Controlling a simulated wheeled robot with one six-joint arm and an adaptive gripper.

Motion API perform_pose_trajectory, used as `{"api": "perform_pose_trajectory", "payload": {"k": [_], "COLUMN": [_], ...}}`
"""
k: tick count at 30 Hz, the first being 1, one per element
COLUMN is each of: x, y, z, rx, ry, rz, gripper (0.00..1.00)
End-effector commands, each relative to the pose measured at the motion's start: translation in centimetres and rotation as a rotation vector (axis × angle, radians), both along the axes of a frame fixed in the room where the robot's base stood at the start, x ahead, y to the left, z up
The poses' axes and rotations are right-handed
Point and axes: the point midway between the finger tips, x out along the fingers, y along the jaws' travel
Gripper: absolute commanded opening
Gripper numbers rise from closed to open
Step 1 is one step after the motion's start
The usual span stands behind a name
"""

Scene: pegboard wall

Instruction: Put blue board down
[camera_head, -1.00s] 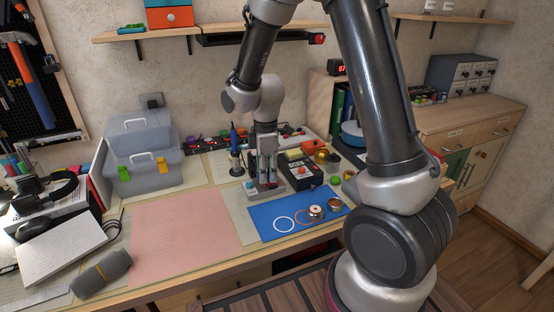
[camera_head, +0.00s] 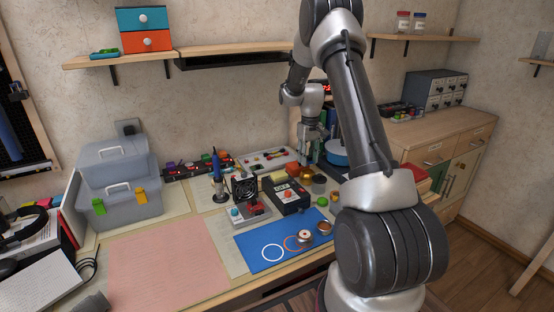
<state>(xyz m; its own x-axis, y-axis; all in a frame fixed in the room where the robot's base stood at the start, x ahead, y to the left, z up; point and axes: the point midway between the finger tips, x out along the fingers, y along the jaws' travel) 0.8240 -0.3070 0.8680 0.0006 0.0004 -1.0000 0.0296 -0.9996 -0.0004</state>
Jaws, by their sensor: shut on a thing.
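A flat blue board (camera_head: 262,258) lies on the desk at the front right. It bears a white ring, an orange ring and two small round metal tins (camera_head: 304,236), (camera_head: 324,228). My gripper (camera_head: 311,160) is up and back from this board, near the right rear of the desk, beside the cabinet and the blue round pan (camera_head: 337,153). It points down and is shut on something. The held thing is too small and partly hidden to make out.
A fan (camera_head: 244,189) and a grey block with buttons (camera_head: 250,214) stand left of a black button box (camera_head: 287,195). A soldering iron in its stand (camera_head: 218,185) is upright nearby. The pink mat (camera_head: 155,270) is clear. Shelves overhang the desk.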

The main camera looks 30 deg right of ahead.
Motion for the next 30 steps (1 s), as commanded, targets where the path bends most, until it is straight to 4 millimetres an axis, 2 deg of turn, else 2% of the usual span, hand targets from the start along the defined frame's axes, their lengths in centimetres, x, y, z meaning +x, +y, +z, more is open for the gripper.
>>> {"api": "perform_pose_trajectory", "payload": {"k": [9, 15, 20, 22, 30], "x": [9.5, 14.1, 16.2, 15.9, 15.9], "y": [0.4, 0.6, 0.7, 0.7, 0.7], "z": [-0.2, -0.2, -0.3, -1.5, -3.7], "rx": [0.0, 0.0, 0.0, 0.001, 0.001], "ry": [-0.001, 0.0, 0.001, 0.004, 0.003], "rz": [0.005, 0.004, 0.004, 0.004, 0.004], "gripper": [0.17, 0.17, 0.17, 0.17, 0.17]}}
